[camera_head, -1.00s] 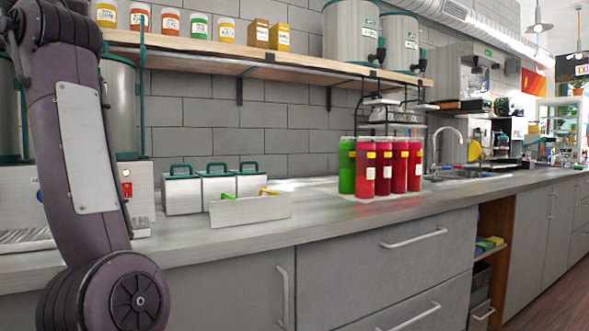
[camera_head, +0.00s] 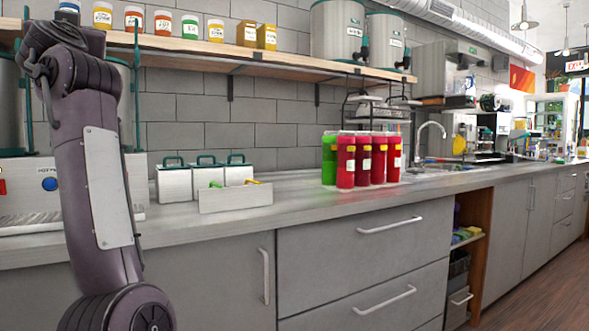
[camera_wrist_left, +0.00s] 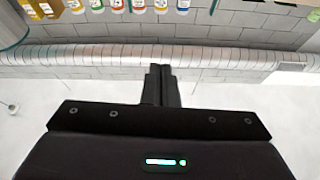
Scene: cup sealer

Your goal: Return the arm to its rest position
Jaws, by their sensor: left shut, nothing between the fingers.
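My left arm (camera_head: 100,175) stands at the left of the head view, bent at a high elbow, in front of the counter. Its gripper is outside the head view. In the left wrist view my left gripper (camera_wrist_left: 160,72) is shut, its two dark fingers together with nothing between them. Beyond the fingers that view shows the ceiling duct, the tiled wall and the jars, upside down. The fingers touch nothing that I can see. My right gripper is in neither view.
The grey counter (camera_head: 290,207) holds white canisters (camera_head: 205,181), a small tray (camera_head: 236,198) and red and green bottles (camera_head: 365,160). A shelf (camera_head: 200,50) with jars and two dispensers runs above. A machine (camera_head: 30,190) stands behind my arm. Open floor (camera_head: 540,290) lies at right.

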